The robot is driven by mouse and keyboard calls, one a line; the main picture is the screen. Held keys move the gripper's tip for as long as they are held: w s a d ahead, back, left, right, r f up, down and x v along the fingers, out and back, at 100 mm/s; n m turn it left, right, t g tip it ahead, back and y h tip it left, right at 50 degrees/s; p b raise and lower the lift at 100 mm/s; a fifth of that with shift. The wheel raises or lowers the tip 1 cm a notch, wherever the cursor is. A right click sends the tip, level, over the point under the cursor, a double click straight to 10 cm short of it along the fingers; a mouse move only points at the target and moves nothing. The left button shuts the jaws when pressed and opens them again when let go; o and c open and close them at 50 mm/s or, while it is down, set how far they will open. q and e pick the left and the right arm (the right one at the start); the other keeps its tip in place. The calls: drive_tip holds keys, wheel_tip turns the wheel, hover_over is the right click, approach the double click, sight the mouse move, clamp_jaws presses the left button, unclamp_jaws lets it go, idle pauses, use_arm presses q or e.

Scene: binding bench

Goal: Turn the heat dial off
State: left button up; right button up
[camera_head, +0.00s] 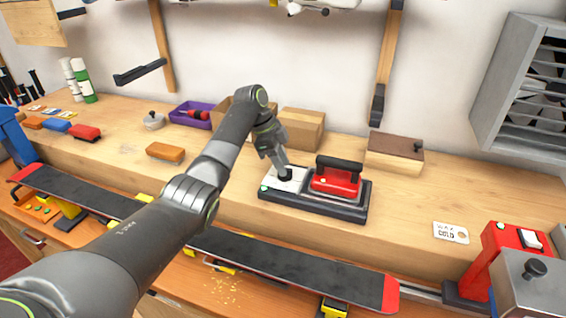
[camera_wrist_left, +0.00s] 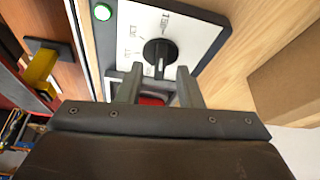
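The heat dial (camera_head: 285,175) is a black knob on the white plate (camera_head: 271,182) at the left end of a dark base on the bench. In the left wrist view the dial (camera_wrist_left: 157,52) has a white pointer mark toward the gripper, and printed labels around it too small to read surely. My left gripper (camera_head: 280,163) is right at the dial from above. In the wrist view its two fingers (camera_wrist_left: 159,72) are apart, on either side of the knob's near end; contact cannot be told. My right gripper is not in view.
A red iron (camera_head: 336,182) with a black handle sits on the base right beside the dial. Cardboard boxes (camera_head: 301,128) stand behind. A wood block (camera_head: 395,152) is to the right. A long dark ski or board (camera_head: 290,263) lies in front, below the bench top.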

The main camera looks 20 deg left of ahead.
use_arm(q)
drive_tip(key=shift+d+f, duration=0.2)
drive_tip(key=shift+f, duration=0.25)
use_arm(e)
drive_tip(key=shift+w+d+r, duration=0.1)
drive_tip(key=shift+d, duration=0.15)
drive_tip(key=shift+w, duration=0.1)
use_arm(q)
clamp_jaws()
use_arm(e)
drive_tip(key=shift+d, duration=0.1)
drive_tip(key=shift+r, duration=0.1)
